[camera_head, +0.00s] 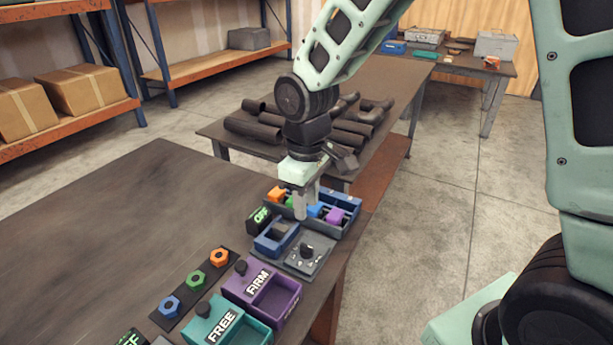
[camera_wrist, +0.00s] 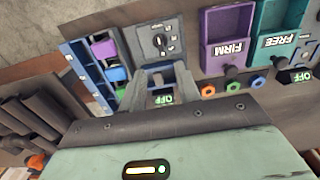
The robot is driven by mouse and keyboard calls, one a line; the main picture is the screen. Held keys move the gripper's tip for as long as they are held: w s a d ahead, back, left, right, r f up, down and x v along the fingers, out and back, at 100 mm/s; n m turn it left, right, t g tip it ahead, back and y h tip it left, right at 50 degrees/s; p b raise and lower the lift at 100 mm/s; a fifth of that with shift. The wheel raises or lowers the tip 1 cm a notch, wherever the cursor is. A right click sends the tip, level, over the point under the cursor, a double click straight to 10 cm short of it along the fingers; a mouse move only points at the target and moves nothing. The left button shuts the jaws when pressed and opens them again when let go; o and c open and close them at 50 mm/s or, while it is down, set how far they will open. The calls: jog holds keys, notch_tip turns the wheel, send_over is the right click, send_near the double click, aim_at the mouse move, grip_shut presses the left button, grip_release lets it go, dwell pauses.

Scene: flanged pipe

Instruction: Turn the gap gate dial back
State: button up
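A grey panel (camera_head: 318,264) with a dark round dial (camera_head: 306,250) sits near the table's right edge in the head view. In the wrist view the dial (camera_wrist: 160,41) shows with small marks around it. A blue gate-like frame (camera_head: 268,245) stands beside the panel, with a black OFF sign (camera_head: 258,220) close by. My gripper (camera_head: 307,204) points down above and behind the dial, apart from it. In the wrist view its two fingers (camera_wrist: 160,88) are spread, with nothing held between them. The frame is partly hidden by the fingers there.
A blue sorting tray (camera_head: 345,204) with coloured blocks lies behind the panel. A purple FIRM box (camera_head: 262,290) and teal FREE box (camera_head: 228,322) stand in front. Coloured nuts (camera_head: 195,281) sit on a dark strip. The table's left is clear. Dark pipes (camera_head: 255,131) lie on another table.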

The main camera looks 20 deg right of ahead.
notch_tip(320, 180, up, 6)
jog(key=shift+f, duration=0.15)
dwell(0.5)
jog(key=s+a, duration=0.3)
jog(key=s, duration=0.7)
jog(key=s+a+f, duration=0.1)
jog(key=s+a, duration=0.2)
jog(key=s, duration=0.7)
jog(key=shift+y, duration=0.3)
jog(key=shift+a+f, duration=0.1)
